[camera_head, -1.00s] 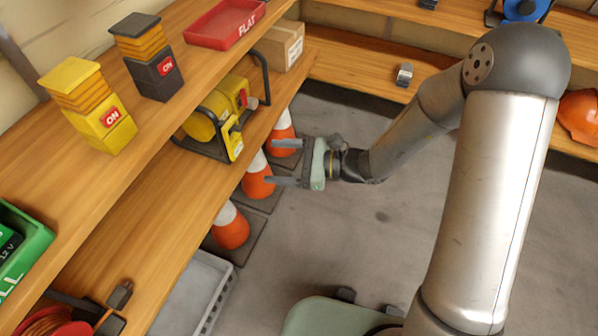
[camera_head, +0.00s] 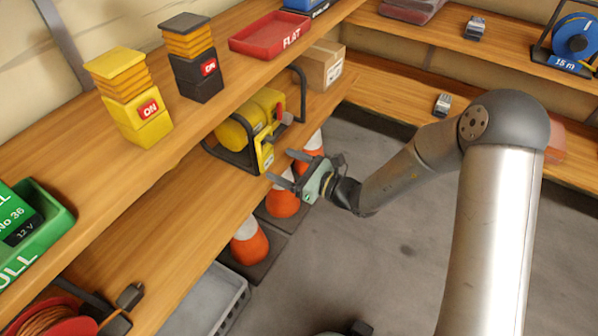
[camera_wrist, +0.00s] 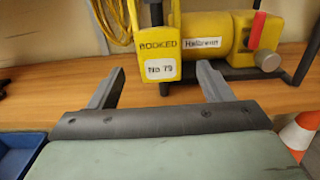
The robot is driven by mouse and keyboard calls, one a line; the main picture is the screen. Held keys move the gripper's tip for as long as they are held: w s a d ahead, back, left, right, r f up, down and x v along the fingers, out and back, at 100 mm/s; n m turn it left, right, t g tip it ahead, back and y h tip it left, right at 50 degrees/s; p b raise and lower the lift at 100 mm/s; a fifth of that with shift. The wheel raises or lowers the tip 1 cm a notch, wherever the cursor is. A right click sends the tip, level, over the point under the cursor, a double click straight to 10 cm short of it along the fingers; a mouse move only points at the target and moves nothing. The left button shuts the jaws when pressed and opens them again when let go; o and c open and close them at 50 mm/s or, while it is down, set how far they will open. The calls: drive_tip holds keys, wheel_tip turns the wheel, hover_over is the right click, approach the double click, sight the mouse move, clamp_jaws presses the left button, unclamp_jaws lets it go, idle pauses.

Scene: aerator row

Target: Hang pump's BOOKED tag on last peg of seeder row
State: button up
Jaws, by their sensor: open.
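The pump (camera_head: 246,125), a yellow machine in a black tube frame, stands on the lower shelf; it also shows in the wrist view (camera_wrist: 218,32). The yellow BOOKED tag (camera_wrist: 159,58), with a white "No 79" label, hangs upright at the pump's near side; it also shows in the head view (camera_head: 267,157). My gripper (camera_head: 279,166) is open and empty, just in front of the tag. In the wrist view my gripper (camera_wrist: 160,80) has its fingers spread to either side of the tag, which appears ahead of the tips. No row of pegs is recognizable.
Orange-and-white cones (camera_head: 250,243) stand on the floor under the gripper. The upper shelf (camera_head: 110,165) overhangs the pump's shelf and holds yellow and black ON units and a red FLAT tray (camera_head: 270,36). A cardboard box (camera_head: 322,66) stands behind the pump. A blue bin (camera_wrist: 18,152) is at left.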

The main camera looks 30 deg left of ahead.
sight(268, 154)
drive_tip(key=shift+w+a, duration=0.15)
drive_tip(key=shift+a, duration=2.55)
drive_tip(key=c, duration=0.9)
drive_tip(key=shift+r, duration=0.1)
drive_tip(key=shift+r+p, duration=0.35)
drive_tip(key=shift+r, duration=0.4)
drive_tip(key=d+p, duration=0.1)
drive_tip(key=d, duration=0.7)
drive_tip(key=shift+s+d, duration=0.25)
drive_tip(key=shift+s, duration=0.05)
